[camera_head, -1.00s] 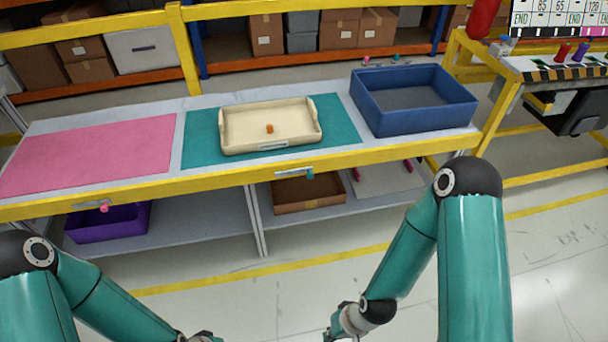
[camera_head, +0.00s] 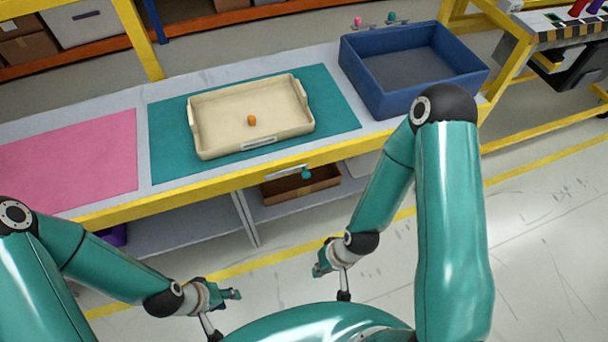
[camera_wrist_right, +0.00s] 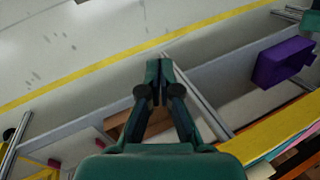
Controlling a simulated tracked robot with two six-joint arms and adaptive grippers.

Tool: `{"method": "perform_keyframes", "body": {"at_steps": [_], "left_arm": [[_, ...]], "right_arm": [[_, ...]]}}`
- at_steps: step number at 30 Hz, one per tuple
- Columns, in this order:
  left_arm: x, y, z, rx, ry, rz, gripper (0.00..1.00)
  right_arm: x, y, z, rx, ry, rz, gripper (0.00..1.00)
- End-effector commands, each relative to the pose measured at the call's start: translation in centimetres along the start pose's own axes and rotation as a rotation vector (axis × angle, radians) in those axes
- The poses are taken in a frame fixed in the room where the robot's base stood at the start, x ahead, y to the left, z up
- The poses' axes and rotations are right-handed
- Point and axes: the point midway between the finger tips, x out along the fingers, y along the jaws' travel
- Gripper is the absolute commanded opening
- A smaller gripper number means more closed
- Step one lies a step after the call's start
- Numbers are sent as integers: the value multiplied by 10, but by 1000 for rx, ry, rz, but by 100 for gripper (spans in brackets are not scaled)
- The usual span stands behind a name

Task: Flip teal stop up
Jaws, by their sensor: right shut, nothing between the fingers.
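A cream tray (camera_head: 208,148) with an orange piece (camera_head: 252,120) sits on the teal mat (camera_head: 167,165). A blue bin (camera_head: 376,99) is right, a pink mat (camera_head: 70,160) left. A brown box (camera_head: 322,181) and a purple bin (camera_wrist_right: 284,64) are on the lower shelf.

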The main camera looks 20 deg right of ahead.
Motion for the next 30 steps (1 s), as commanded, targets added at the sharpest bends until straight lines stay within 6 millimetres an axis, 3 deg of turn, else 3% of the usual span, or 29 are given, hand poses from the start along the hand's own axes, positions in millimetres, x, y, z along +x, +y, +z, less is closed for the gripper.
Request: {"method": "perform_keyframes", "body": {"at_steps": [9,14,17,23,30], "left_arm": [[1,0,0,0,-1,0,38],[19,-7,0,0,0,0,38],[43,-16,0,0,0,0,38],[115,-42,0,0,-1,0,38],[205,-74,-1,0,0,0,38]], "right_arm": [[0,0,0,4,2,0,0],[9,4,-14,86,48,7,0],[19,8,-35,216,120,8,0],[33,13,-95,663,352,-72,0],[26,11,-150,1302,590,-401,0]]}}
